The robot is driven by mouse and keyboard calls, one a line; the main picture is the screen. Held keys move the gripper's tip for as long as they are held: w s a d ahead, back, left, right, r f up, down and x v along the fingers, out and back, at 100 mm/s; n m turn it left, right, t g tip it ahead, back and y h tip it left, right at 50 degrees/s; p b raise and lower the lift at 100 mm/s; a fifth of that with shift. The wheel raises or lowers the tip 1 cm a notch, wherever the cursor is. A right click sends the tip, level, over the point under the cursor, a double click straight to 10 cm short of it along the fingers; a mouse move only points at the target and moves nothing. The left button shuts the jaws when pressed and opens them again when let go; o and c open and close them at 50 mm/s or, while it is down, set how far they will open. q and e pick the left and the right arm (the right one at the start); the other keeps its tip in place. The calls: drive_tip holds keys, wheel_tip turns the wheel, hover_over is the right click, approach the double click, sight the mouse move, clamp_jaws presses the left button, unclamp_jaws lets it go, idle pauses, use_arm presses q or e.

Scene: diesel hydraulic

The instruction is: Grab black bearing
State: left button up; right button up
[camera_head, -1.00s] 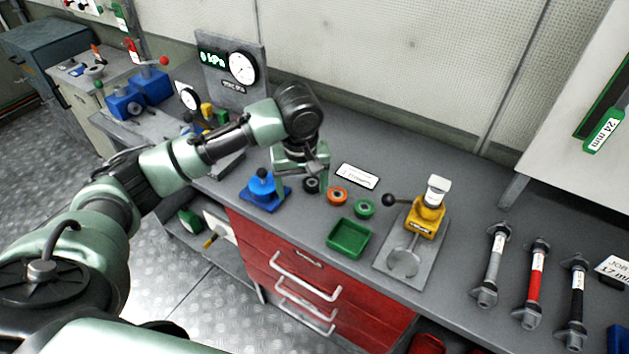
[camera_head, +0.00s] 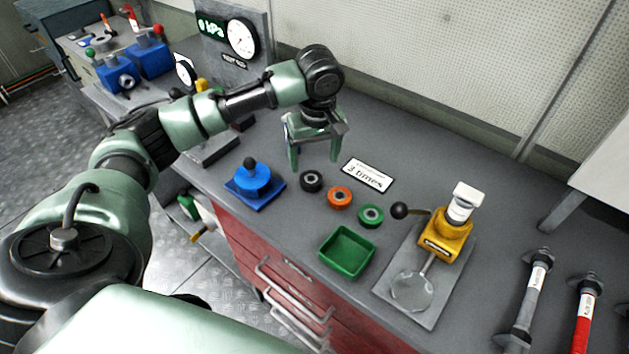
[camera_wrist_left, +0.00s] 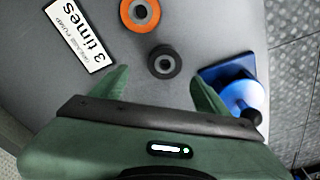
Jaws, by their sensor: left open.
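The black bearing (camera_head: 312,181) is a small dark ring lying flat on the grey bench, left of the orange bearing (camera_head: 340,197) and the green bearing (camera_head: 371,215). My left gripper (camera_head: 314,166) is open and empty, pointing down above the bench just behind the black bearing in the head view. In the left wrist view the black bearing (camera_wrist_left: 164,61) lies ahead of the two spread green fingers (camera_wrist_left: 160,85), roughly centred between them and not held. My right gripper is in neither view.
A blue fixture with a knob (camera_head: 253,182) stands close left of the black bearing. A "3 times" sign (camera_head: 367,175) lies behind the rings. A green tray (camera_head: 347,251) and a yellow lever press (camera_head: 446,237) stand to the right.

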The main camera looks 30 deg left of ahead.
sight(311, 178)
use_arm(q)
drive_tip(key=shift+s+a+f, duration=0.1)
drive_tip(key=shift+f, duration=0.35)
drive_tip(key=shift+s+f+p, duration=0.2)
drive_tip(key=shift+f+p, duration=0.1)
drive_tip(key=f, duration=0.3)
drive_tip(key=shift+a+f+p, duration=0.2)
drive_tip(key=shift+f+p, duration=0.15)
drive_tip(key=shift+p, duration=0.05)
drive_tip(key=shift+w+f, duration=0.1)
drive_tip(key=shift+f, duration=0.35)
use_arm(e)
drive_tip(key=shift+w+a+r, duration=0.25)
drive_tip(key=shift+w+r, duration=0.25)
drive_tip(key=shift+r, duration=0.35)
use_arm(q)
drive_tip(key=shift+c, duration=0.2)
drive_tip(key=c, duration=1.5)
drive_tip(key=shift+o, duration=0.2)
drive_tip(key=shift+r, duration=0.1)
